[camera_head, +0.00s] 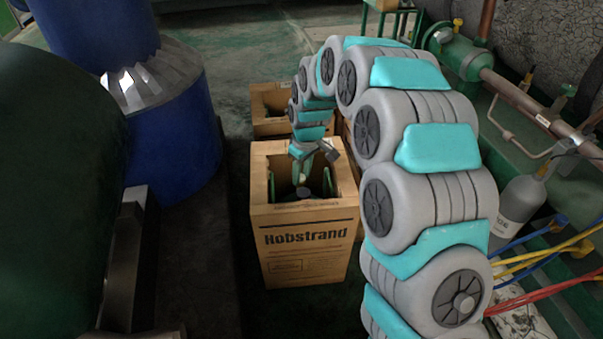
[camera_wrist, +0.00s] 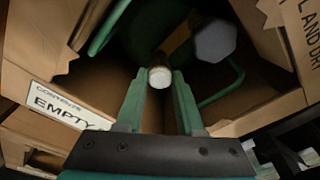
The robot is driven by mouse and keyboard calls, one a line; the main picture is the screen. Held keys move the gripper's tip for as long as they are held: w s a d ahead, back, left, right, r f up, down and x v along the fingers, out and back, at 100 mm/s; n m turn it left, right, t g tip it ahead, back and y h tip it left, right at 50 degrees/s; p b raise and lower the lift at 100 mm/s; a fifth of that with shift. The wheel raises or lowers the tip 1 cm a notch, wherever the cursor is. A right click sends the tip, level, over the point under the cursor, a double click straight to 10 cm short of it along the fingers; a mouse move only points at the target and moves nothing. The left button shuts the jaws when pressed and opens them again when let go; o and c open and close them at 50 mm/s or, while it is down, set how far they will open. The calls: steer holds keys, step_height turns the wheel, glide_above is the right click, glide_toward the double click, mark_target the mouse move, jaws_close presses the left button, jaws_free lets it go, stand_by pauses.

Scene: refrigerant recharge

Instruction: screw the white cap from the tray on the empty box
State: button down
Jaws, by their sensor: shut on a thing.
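The cardboard box marked Hobstrand (camera_head: 305,250) stands open on the floor. My gripper (camera_head: 303,178) reaches down into its open top. In the wrist view the box wall (camera_wrist: 35,75) carries a label reading EMPTY (camera_wrist: 62,108). Inside is a green cylinder (camera_wrist: 130,45) with green handle bars. My gripper (camera_wrist: 160,82) is shut on the small round white cap (camera_wrist: 159,78), held between the green fingertips. The cap is at a brownish stem by the cylinder; whether it is seated there I cannot tell. I cannot make out the tray.
A grey faceted knob (camera_wrist: 214,40) stands close beside the right fingertip. Another open box (camera_head: 268,128) stands behind. A blue drum (camera_head: 175,140) is at left, and a grey bottle (camera_head: 517,212) and coloured hoses (camera_head: 545,262) are at right. Floor between drum and box is clear.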

steer(key=shift+f, duration=1)
stand_by(1.1)
steer(key=m, duration=0.3)
steer(key=shift+m, duration=0.3)
steer(key=m, duration=0.3)
steer(key=shift+h+p, duration=0.3)
steer(key=shift+p, duration=0.05)
steer(key=shift+s+a+m, duration=0.1)
steer(key=shift+m, duration=0.2)
